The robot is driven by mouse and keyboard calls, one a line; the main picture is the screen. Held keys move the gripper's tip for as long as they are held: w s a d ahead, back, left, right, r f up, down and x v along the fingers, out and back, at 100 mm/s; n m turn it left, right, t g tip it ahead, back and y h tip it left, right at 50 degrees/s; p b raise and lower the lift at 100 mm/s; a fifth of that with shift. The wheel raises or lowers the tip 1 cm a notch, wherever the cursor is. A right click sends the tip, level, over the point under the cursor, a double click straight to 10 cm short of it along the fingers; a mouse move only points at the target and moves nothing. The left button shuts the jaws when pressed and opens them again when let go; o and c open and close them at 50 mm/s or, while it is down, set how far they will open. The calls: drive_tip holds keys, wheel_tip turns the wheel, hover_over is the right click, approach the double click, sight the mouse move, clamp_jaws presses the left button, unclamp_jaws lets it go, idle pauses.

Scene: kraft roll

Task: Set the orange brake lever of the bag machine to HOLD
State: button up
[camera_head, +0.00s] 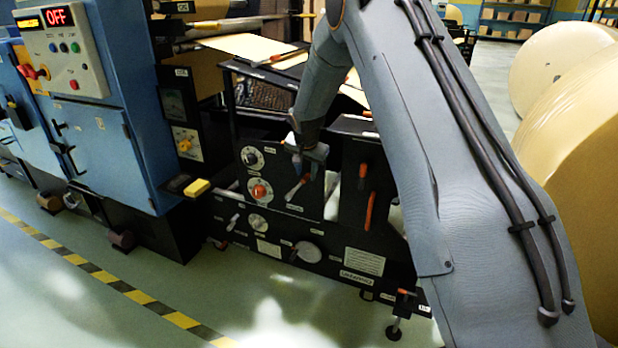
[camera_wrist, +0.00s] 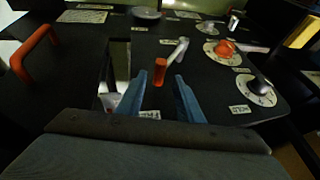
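In the wrist view a short orange lever (camera_wrist: 160,71) stands up from the black machine panel (camera_wrist: 80,62). My gripper (camera_wrist: 156,80) is open; its two blue-grey fingers stand on either side of the lever, with visible gaps. I cannot tell whether the lever is deep between the fingertips or just beyond them. Small white labels lie near the fingers, one at right (camera_wrist: 240,109) and one partly hidden by the left finger; their words are too small to read surely.
An orange bar handle (camera_wrist: 35,50) stands out to the left. A blue cabinet (camera_head: 115,140) flanks the panel; large paper rolls (camera_head: 565,150) are at right.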

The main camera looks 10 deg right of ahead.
sight(306, 176)
drive_tip(key=shift+x, duration=2.05)
drive_tip(key=shift+s, duration=0.15)
